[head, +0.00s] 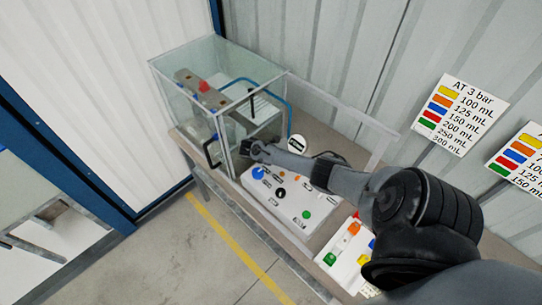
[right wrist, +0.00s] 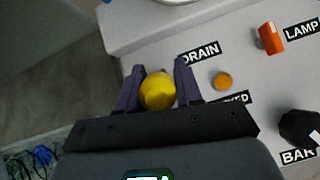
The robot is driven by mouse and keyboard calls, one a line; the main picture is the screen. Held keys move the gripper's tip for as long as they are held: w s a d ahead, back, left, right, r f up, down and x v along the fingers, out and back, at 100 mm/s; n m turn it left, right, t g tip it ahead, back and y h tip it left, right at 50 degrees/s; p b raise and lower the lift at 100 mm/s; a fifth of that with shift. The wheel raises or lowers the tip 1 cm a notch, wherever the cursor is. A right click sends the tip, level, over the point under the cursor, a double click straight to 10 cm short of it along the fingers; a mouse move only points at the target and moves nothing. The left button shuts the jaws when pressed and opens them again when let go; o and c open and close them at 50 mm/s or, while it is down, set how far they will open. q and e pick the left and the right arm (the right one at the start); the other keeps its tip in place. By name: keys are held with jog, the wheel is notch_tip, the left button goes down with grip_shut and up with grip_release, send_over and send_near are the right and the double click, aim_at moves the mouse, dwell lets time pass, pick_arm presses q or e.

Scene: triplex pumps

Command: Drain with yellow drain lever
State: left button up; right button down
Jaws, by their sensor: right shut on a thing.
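The yellow drain lever (right wrist: 158,91) is on the light grey control panel (right wrist: 215,50), beside a label reading DRAIN (right wrist: 199,53). My right gripper (right wrist: 158,88) is shut on the lever, with one finger on each side of it. In the head view my right gripper (head: 250,148) is at the far left end of the panel (head: 280,207), and the lever is hidden behind it. My left gripper does not show in the head view.
An orange button (right wrist: 222,81), an orange lamp switch (right wrist: 269,38) and a black knob (right wrist: 299,127) are close to the lever. A glass tank (head: 215,85) stands behind the panel. A tray of coloured blocks (head: 345,255) lies at the right.

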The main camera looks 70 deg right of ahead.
jog(key=c, duration=0.8)
grip_release()
jog(key=shift+w+a+r, duration=0.25)
jog(key=shift+a+r, duration=0.05)
jog(key=shift+r, duration=0.05)
jog(key=v, duration=0.9)
jog(key=shift+w+a+r, duration=0.1)
jog(key=shift+a+r, duration=0.2)
jog(key=shift+a, duration=0.1)
